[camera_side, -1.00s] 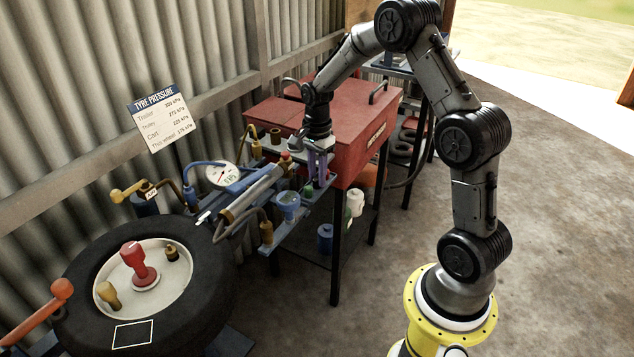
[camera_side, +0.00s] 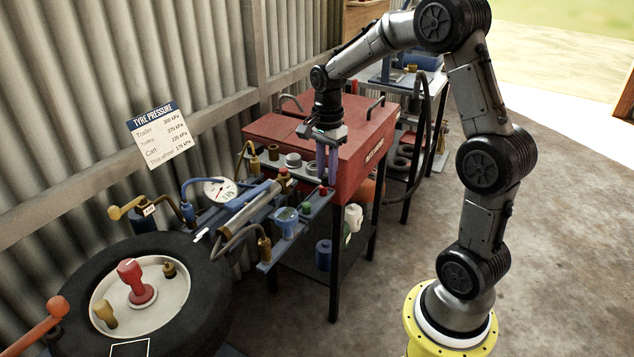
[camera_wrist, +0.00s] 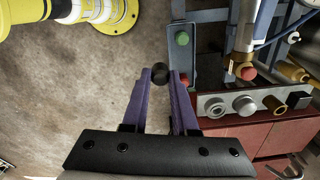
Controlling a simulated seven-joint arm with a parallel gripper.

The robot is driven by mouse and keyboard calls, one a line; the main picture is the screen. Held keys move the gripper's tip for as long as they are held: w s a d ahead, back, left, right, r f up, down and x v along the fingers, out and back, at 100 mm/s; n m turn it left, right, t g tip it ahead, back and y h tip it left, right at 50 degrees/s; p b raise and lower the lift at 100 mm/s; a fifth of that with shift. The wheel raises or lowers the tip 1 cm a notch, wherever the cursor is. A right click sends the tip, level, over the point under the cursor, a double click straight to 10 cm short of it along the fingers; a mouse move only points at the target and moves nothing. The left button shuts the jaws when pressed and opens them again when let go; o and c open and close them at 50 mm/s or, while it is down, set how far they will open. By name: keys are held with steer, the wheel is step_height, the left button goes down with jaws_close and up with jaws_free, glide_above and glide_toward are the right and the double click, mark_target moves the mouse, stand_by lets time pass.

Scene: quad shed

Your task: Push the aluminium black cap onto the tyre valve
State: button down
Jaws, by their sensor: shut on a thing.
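My gripper (camera_side: 327,180) points down with its purple fingers over the right end of the blue rack. In the wrist view the two fingertips (camera_wrist: 162,76) are shut on a small round black cap (camera_wrist: 160,71). In the side view the cap is too small or hidden to make out. The tyre (camera_side: 205,305) lies flat at the lower left, well apart from my gripper. Its pale hub (camera_side: 165,310) carries a red knob (camera_side: 130,275) and two brass stems, one at the front (camera_side: 104,313) and one at the back (camera_side: 169,270). I cannot tell which stem is the valve.
The blue rack (camera_side: 305,222) holds a gauge (camera_side: 220,189), a pump cylinder, hoses and small red and green caps between my gripper and the tyre. A red toolbox (camera_side: 350,140) stands just behind my gripper. An orange-handled lever (camera_side: 57,306) reaches over the tyre's left side.

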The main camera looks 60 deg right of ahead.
steer(key=s+a+r, duration=0.4)
steer(key=s+r, duration=0.1)
steer(key=s, duration=0.4)
steer(key=w+a+r+n, duration=0.2)
steer(key=w+a+r, duration=0.15)
steer(key=w, duration=0.65)
steer(key=w+a+r+n, duration=0.2)
steer(key=w+a, duration=0.2)
steer(key=w, duration=0.6)
steer(key=w+a+f+n, duration=0.1)
steer(key=w+a+f, duration=0.1)
steer(key=a, duration=0.5)
steer(key=w+a+f+n, duration=0.2)
steer(key=a+f, duration=0.2)
steer(key=a, duration=0.4)
steer(key=w+a+f+n, duration=0.2)
steer(key=w+a+f, duration=0.1)
steer(key=a, duration=0.5)
steer(key=shift+w+f, duration=0.1)
steer(key=shift+f, duration=2.95)
steer(key=shift+f, duration=0.65)
